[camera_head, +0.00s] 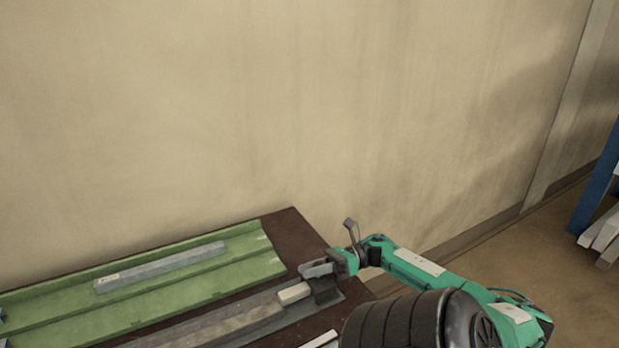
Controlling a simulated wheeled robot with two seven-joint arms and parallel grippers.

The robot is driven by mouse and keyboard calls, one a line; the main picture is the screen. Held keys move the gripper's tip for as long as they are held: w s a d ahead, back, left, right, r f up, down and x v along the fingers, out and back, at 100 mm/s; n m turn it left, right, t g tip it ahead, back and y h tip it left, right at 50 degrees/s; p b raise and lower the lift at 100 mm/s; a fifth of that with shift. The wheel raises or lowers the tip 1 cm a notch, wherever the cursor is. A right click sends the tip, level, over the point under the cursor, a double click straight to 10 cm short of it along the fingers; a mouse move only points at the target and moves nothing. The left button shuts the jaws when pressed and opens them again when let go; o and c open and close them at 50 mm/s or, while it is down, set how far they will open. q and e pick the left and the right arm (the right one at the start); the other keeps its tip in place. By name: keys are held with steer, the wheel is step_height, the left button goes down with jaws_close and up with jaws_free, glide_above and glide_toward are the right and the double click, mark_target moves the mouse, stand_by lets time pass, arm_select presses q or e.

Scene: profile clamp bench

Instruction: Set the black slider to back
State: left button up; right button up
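A dark block (327,291), which looks like the black slider, sits at the right end of a grey rail (275,326) on the bench. My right gripper (312,269) reaches in from the right and is directly above or at the top of this block. Its fingers point left and partly cover the block. I cannot tell whether they touch it or how far apart they are. A pale block (294,293) lies just left of the dark block, at the end of a long grey profile (225,326). My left gripper is not in view.
A green tray (262,263) with a grey bar (160,267) in it lies along the back left of the dark brown bench (290,228). A beige wall (280,110) rises behind. A blue rack (597,185) stands at the far right beyond open floor.

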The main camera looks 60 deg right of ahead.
steer(key=o, duration=0.4)
steer(key=shift+s+d, duration=0.2)
steer(key=shift+d, duration=0.1)
steer(key=shift+o, duration=0.2)
steer(key=shift+s+d, duration=0.15)
steer(key=b+v, duration=0.3)
steer(key=v, duration=0.9)
steer(key=shift+s+d+f, duration=0.1)
steer(key=shift+s+d, duration=0.05)
steer(key=shift+s, duration=0.05)
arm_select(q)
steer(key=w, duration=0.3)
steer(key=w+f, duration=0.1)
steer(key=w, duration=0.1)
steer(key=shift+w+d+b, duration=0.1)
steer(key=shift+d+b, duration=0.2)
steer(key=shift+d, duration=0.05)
arm_select(e)
steer(key=shift+s+d, duration=0.35)
